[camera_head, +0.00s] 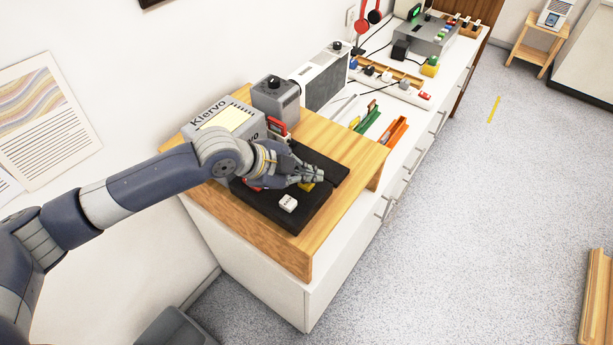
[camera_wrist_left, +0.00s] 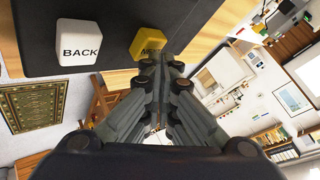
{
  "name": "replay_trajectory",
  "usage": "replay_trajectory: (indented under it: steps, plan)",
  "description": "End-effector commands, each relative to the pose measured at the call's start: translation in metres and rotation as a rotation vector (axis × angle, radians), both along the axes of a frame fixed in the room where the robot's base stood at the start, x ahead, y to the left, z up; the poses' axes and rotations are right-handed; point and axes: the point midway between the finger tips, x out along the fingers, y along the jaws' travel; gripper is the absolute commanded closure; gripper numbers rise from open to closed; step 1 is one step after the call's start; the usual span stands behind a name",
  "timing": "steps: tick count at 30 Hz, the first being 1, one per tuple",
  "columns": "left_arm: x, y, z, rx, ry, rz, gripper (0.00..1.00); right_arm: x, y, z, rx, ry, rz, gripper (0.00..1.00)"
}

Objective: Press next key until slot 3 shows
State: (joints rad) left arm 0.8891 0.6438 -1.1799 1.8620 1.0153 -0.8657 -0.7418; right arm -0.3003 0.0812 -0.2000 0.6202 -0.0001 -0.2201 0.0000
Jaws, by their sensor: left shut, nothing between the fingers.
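A yellow key (camera_wrist_left: 148,43) sits on a black pad (camera_wrist_left: 115,12) in the left wrist view; its label is mostly hidden by my fingers, with an "N" at its start. A white key marked BACK (camera_wrist_left: 77,46) sits beside it. In the head view the white key (camera_head: 288,203) and a sliver of the yellow key (camera_head: 307,187) show on the black pad (camera_head: 300,220). My left gripper (camera_head: 318,175) is shut and empty, its fingertips at the yellow key; I cannot tell whether they touch. A grey device marked Klervo (camera_head: 225,122) with a pale yellow screen stands behind, partly hidden by my arm. My right gripper is not in view.
The pad lies on a wooden riser (camera_head: 355,150) on a white cabinet. A grey box with a black knob (camera_head: 275,100) and a white speaker-like box (camera_head: 322,78) stand farther back. Orange and green items (camera_head: 393,131) lie right of the riser.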

Motion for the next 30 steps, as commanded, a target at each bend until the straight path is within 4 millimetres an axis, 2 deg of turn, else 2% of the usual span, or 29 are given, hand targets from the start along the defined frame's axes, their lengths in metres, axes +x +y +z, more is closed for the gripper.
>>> replay_trajectory:
  steps: [5,17,30]
  plan:
    - [0.000,0.000,0.013,0.000,0.001,-0.001,1.00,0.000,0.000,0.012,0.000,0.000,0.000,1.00]
    - [0.000,0.000,0.015,-0.001,0.000,-0.001,1.00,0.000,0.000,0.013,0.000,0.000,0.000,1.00]
    - [0.000,0.000,0.056,-0.001,0.000,-0.001,1.00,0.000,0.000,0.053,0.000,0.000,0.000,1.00]
